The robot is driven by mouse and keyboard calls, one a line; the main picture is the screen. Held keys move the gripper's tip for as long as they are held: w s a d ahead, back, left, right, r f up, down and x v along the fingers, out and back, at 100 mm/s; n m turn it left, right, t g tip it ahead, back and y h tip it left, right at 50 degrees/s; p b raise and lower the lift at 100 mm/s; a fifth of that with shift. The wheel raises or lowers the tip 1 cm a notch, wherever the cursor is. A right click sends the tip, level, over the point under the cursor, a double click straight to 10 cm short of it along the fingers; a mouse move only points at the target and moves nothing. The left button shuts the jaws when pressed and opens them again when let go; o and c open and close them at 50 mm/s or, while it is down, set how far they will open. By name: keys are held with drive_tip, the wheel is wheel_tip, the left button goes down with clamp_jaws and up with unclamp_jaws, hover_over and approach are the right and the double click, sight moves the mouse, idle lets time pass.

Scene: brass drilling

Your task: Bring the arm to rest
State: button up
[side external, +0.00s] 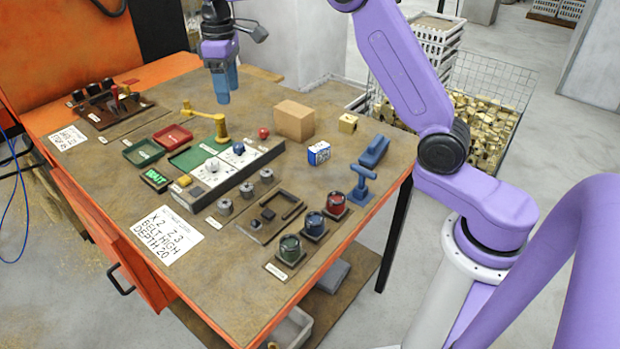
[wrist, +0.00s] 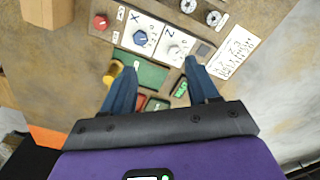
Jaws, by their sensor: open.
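My gripper (side external: 224,90) hangs from my purple arm at the back of the workbench, above the table top and clear of the things on it. Its blue fingers point down. In the wrist view my gripper (wrist: 161,95) shows two blue fingers spread apart with nothing held between them. Beneath it in that view lie a green mat (wrist: 146,74) and the control panel (wrist: 160,38) with a blue knob (wrist: 140,38) and a white knob.
The bench (side external: 215,275) carries a cardboard box (side external: 293,121), a brass block (side external: 347,123), a blue-and-white box (side external: 318,153), red (side external: 172,135) and green trays, several coloured cups and a yellow lever (side external: 221,128). A wire basket of brass pieces (side external: 475,130) stands behind my arm.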

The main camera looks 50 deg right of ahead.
drive_tip(key=s+a+n, duration=0.1)
drive_tip(key=s+a, duration=0.2)
drive_tip(key=s, duration=0.7)
drive_tip(key=s+a+n, duration=0.2)
drive_tip(key=s+a, duration=0.1)
drive_tip(key=s, duration=0.6)
drive_tip(key=s+d+f+n, duration=0.1)
drive_tip(key=s+d+f, duration=0.1)
drive_tip(key=s, duration=0.5)
drive_tip(key=s+d+f+n, duration=0.1)
drive_tip(key=s+d+f, duration=0.1)
drive_tip(key=s, duration=0.6)
drive_tip(key=s+d+f, duration=0.1)
drive_tip(key=s+d, duration=0.2)
drive_tip(key=s, duration=0.4)
drive_tip(key=shift+s+d+f+n, duration=0.3)
drive_tip(key=shift+s+f+n, duration=0.1)
